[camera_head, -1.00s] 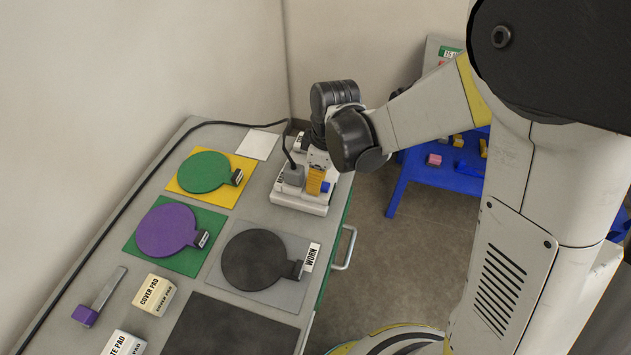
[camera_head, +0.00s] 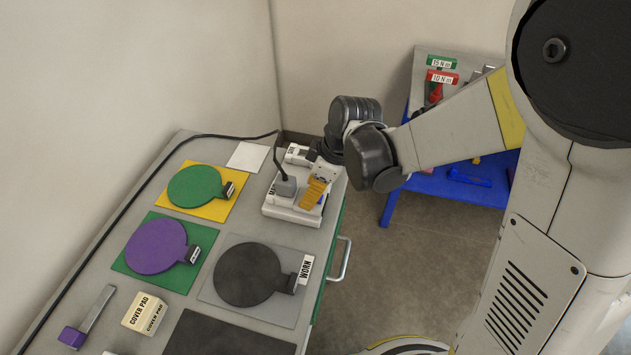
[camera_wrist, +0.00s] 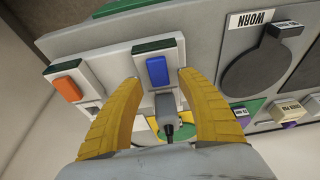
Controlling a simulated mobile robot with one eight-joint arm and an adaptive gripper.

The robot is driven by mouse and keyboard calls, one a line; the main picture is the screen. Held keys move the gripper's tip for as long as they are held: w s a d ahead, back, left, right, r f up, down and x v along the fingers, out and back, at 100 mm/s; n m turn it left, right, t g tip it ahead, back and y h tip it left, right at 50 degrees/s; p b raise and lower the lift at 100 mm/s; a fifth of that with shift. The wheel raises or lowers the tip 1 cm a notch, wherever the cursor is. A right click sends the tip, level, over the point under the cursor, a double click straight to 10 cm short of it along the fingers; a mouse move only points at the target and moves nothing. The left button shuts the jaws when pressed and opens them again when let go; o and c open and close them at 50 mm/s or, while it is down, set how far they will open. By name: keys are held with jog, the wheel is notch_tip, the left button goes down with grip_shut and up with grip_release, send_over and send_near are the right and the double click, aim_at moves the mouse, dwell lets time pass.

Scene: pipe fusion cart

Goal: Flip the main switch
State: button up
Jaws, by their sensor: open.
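A white switch unit (camera_head: 283,212) stands at the far right corner of the bench, with a grey plug and cable (camera_head: 286,187) in it. Its label starts with "MA" and is partly hidden. A blue rocker switch (camera_wrist: 157,71) sits on this unit; a sliver of it shows in the head view (camera_head: 323,199) beside my fingers. A second unit with an orange rocker (camera_wrist: 67,89) is to its left in the wrist view. My gripper (camera_wrist: 160,80) is open, its yellow fingers on either side of the blue rocker. I cannot tell whether they touch the unit.
Green (camera_head: 195,186), purple (camera_head: 155,246) and dark (camera_head: 249,275) round paddles lie on mats on the bench. A cover pad box (camera_head: 146,314) is in front. A black cable runs along the wall edge. A blue table (camera_head: 445,186) stands behind my arm.

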jog(key=v, duration=1.1)
jog(key=shift+r, duration=0.25)
jog(key=shift+s+d, duration=0.1)
jog(key=shift+s, duration=0.1)
